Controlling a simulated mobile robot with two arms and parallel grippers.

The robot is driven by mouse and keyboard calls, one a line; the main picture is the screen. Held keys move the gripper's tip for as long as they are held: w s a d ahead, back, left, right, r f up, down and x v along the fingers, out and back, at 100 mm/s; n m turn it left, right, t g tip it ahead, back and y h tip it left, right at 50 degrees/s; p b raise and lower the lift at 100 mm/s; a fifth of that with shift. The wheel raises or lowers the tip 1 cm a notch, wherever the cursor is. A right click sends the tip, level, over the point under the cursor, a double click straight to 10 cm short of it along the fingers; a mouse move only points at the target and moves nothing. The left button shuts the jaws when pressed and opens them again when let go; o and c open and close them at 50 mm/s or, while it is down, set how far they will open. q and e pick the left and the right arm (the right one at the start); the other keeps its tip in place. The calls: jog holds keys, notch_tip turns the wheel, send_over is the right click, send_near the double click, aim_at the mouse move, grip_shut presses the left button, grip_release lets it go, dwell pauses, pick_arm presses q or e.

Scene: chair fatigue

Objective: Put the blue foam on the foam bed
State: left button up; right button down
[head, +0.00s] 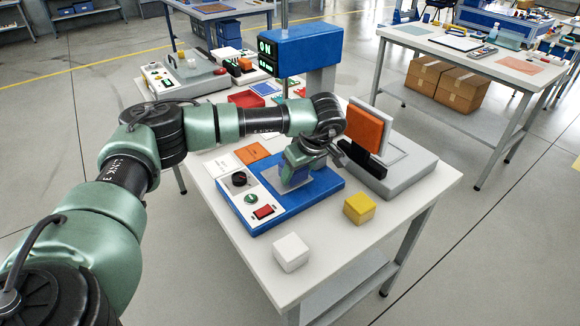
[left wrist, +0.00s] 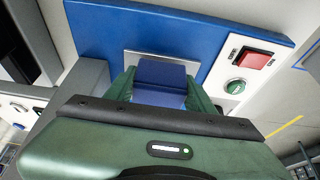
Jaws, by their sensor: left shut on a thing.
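My left gripper (head: 298,166) reaches in from the left and points down over the blue test station. It is shut on the blue foam (left wrist: 160,82), a small dark blue block between the green fingers in the left wrist view. In the head view the foam (head: 296,174) shows only in part, low over the foam bed (head: 282,193), a grey plate on the station. The plate also shows behind the foam in the left wrist view (left wrist: 128,62). I cannot tell whether the foam touches the plate. My right gripper is not in view.
A white block (head: 291,253) and a yellow block (head: 359,208) stand at the table's front. A grey fixture with an orange pad (head: 366,130) stands close on the right. The station's panel has a red switch (head: 263,212). A blue display unit (head: 305,50) rises behind.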

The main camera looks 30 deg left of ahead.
pick_arm(q)
jog(key=a, duration=0.1)
jog(key=w+a, duration=0.1)
jog(key=a, duration=0.1)
jog(key=shift+w+r+p, duration=0.1)
jog(key=shift+p, duration=0.3)
jog(key=shift+a+f, duration=0.1)
jog(key=shift+f, duration=0.7)
jog(key=shift+f, duration=0.2)
jog(key=o, duration=1.4)
